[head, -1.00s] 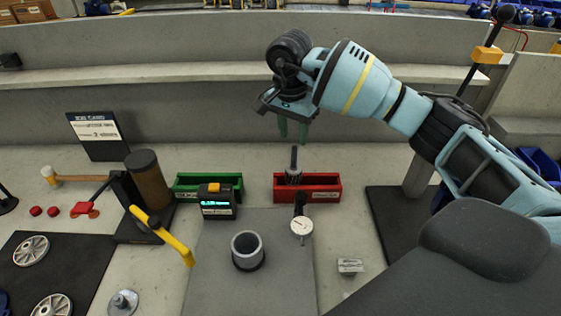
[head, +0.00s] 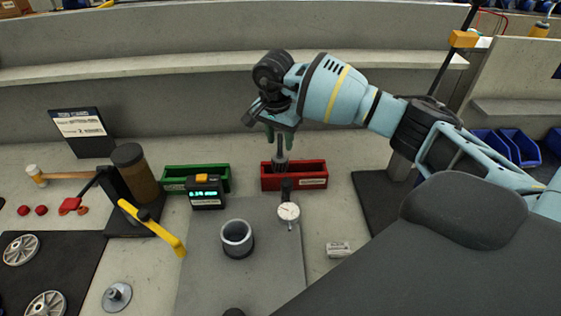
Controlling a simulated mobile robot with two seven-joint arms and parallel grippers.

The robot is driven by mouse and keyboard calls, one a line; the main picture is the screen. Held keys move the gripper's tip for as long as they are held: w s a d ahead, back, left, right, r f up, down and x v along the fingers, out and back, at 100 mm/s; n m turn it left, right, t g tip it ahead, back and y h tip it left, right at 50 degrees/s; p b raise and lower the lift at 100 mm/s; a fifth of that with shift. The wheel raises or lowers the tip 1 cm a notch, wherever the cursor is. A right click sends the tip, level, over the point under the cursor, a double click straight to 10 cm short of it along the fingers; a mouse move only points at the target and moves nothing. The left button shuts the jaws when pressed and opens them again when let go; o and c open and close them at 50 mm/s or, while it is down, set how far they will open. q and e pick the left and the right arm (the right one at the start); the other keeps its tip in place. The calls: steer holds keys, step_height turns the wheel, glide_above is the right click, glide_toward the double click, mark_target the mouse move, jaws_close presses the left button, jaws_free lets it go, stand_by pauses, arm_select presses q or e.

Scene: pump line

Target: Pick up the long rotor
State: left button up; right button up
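A dark grey rotor with a thin upright shaft (head: 281,153) stands in the red bin (head: 308,184), its lower part hidden by the bin wall. It is the only rotor-like part I can make out, and I cannot judge its length against another. My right gripper (head: 280,136) points down just above the red bin. Its two green fingers are apart, one on each side of the shaft's top. I cannot tell whether they touch it. My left gripper is not in view.
A green bin (head: 215,184) and a black display box (head: 206,193) stand left of the red bin. A dial gauge (head: 288,211) stands in front of it. A grey hollow cylinder (head: 237,251) sits on the grey plate (head: 205,285).

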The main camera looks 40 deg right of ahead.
steer(key=shift+f, duration=0.55)
jaws_close()
steer(key=shift+r, duration=0.2)
step_height(320, 180, up, 10)
steer(key=shift+f, duration=0.1)
stand_by(0.4)
